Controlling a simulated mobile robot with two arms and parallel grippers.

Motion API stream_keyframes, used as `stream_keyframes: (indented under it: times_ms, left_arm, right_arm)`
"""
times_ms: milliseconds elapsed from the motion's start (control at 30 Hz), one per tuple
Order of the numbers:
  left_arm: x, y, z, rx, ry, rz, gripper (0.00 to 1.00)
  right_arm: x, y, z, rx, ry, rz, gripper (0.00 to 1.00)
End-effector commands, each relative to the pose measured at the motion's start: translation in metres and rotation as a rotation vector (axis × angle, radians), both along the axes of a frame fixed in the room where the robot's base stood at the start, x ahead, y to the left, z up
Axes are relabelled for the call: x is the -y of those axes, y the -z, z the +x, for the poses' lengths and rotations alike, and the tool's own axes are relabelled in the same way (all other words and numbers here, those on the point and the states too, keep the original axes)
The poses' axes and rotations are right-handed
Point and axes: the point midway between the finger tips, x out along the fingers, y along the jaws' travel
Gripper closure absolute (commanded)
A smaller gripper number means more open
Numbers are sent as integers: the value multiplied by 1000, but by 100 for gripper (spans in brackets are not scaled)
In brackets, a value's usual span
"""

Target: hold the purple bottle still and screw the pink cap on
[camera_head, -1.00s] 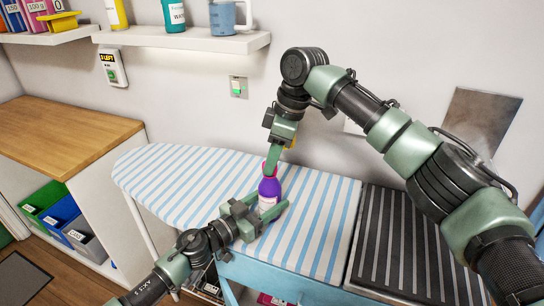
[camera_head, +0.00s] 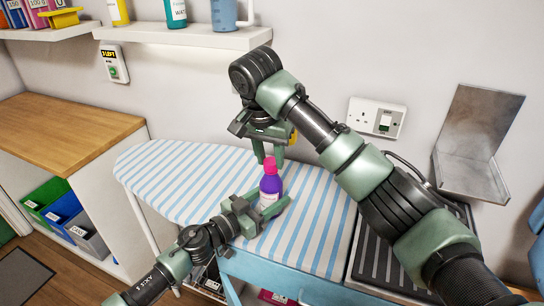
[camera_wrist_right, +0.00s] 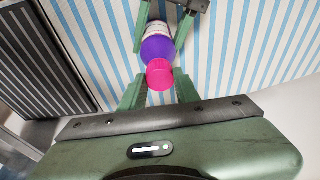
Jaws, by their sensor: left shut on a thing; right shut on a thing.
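The purple bottle (camera_head: 270,186) with a pale label stands upright on the striped ironing board. My left gripper (camera_head: 266,205) is shut on its lower body; in the right wrist view the bottle (camera_wrist_right: 158,48) shows between the left fingers. The pink cap (camera_head: 270,164) sits on top of the bottle and also shows in the right wrist view (camera_wrist_right: 159,75). My right gripper (camera_head: 269,155) comes from above and is shut on the cap, one finger on each side. How far the cap is threaded cannot be seen.
The ironing board (camera_head: 180,179) is otherwise clear. A dark ribbed mat (camera_head: 384,252) lies to its right, below a metal wall bracket (camera_head: 470,150). A white shelf (camera_head: 190,37) with bottles and a blue jug is above. A wooden counter (camera_head: 65,125) is at the left.

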Motion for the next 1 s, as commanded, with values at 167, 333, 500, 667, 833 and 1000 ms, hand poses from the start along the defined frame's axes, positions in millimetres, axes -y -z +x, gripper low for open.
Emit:
stream_keyframes:
  times_ms: [167,333,500,667,833,1000]
  left_arm:
    - [0,0,0,0,1,1,100]
    - [1,1,-1,1,2,2,100]
    - [1,1,-1,1,4,2,100]
    - [1,1,-1,-1,4,2,100]
    - [1,1,-1,-1,4,2,100]
    - [1,1,-1,-1,4,2,100]
  right_arm:
    - [-4,-1,1,-3,523,-3,100]
    - [-5,-3,5,1,866,6,100]
    - [-4,-2,6,4,1021,3,100]
    - [-3,-1,5,7,1060,0,100]
    - [-3,-1,6,8,1059,1,100]
    - [-3,0,5,6,1057,0,47]
